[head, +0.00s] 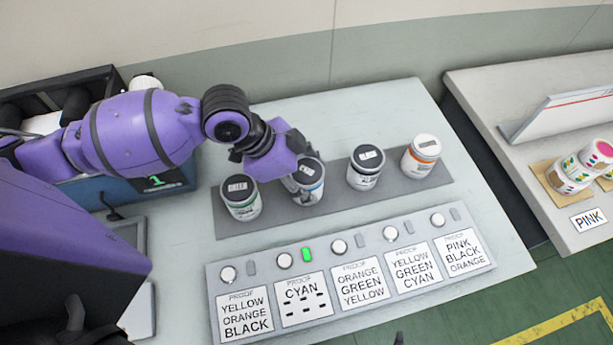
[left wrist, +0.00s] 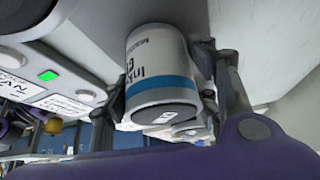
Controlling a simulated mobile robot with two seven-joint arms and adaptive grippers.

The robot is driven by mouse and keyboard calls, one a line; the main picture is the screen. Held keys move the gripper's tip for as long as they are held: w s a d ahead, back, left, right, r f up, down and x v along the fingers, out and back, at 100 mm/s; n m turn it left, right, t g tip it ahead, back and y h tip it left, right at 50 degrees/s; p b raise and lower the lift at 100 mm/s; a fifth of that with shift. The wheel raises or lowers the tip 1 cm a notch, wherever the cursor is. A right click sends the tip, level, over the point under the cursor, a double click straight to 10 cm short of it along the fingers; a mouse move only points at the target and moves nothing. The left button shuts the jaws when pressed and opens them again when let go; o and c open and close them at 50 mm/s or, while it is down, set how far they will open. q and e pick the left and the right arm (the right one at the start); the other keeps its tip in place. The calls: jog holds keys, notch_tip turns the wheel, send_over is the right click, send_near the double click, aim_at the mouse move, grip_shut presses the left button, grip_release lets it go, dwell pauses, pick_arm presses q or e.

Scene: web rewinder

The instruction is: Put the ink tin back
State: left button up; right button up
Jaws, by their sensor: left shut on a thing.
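The ink tin (head: 309,187) is white with a dark labelled lid and a blue band. It also shows in the left wrist view (left wrist: 160,75), lid end toward the camera. My left gripper (head: 303,172) is shut on it, with fingers on both sides of the tin. The tin is in the row over the grey strip (head: 275,216), between a green-banded tin (head: 241,198) and a dark-labelled tin (head: 365,168). I cannot tell whether its base touches the strip.
An orange-banded tin (head: 421,156) stands at the strip's right end. In front is a panel (head: 350,248) of proof cards and round buttons; a green lamp (head: 307,254) is lit above CYAN. A side table (head: 520,105) at right holds printed rolls (head: 580,168).

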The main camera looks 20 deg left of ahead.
jog(key=shift+w, duration=0.1)
pick_arm(q)
jog(key=o, duration=1.3)
jog(key=shift+f, duration=0.1)
jog(key=o, duration=0.4)
pick_arm(e)
jog(key=shift+w+a+r, duration=0.1)
jog(key=shift+w+r, duration=0.05)
jog(key=shift+w, duration=0.25)
pick_arm(q)
jog(key=shift+p+v, duration=0.75)
jog(key=shift+v, duration=5.35)
pick_arm(e)
jog(key=shift+s+r, duration=0.15)
jog(key=shift+r, duration=0.55)
